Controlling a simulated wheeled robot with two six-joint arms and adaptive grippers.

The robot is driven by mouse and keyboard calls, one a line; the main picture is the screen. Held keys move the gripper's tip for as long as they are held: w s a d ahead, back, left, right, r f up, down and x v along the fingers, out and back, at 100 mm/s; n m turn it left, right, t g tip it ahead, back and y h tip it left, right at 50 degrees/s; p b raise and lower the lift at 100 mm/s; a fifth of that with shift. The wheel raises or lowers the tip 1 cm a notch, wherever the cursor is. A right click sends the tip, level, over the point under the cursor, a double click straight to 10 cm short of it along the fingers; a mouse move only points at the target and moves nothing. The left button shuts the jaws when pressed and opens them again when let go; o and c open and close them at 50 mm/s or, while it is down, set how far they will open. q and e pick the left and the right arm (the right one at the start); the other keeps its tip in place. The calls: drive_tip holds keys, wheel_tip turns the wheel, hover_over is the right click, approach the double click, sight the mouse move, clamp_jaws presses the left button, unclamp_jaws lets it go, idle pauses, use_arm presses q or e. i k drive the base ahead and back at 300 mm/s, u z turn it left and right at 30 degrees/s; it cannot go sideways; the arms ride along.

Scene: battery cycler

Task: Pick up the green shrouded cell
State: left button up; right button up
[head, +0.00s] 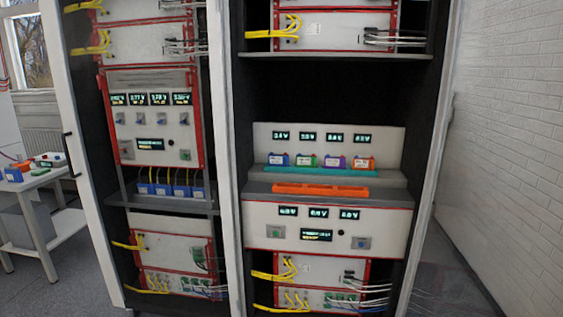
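A small green cell (307,160) with a white label sits in a row of coloured cells on the shelf of the right cabinet bay. A blue cell (278,159) is on its left, and a purple cell (335,162) and an orange cell (362,163) are on its right. The row stands behind a teal strip (320,172), below a panel of small displays (329,137). Neither of my grippers is in view.
An orange tray (320,189) lies on top of the white instrument (328,226) in front of the row. Cabinet uprights flank the bay. Blue cells (163,189) sit in the left bay. A side table (40,180) with coloured items stands far left.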

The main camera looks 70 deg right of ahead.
sight(310, 161)
drive_tip(key=z, duration=0.2)
drive_tip(key=i, duration=0.9)
drive_tip(key=z, duration=1.3)
drive_tip(key=i, duration=0.65)
drive_tip(key=z, duration=0.65)
drive_tip(key=i, duration=1.2)
drive_tip(key=z, duration=0.05)
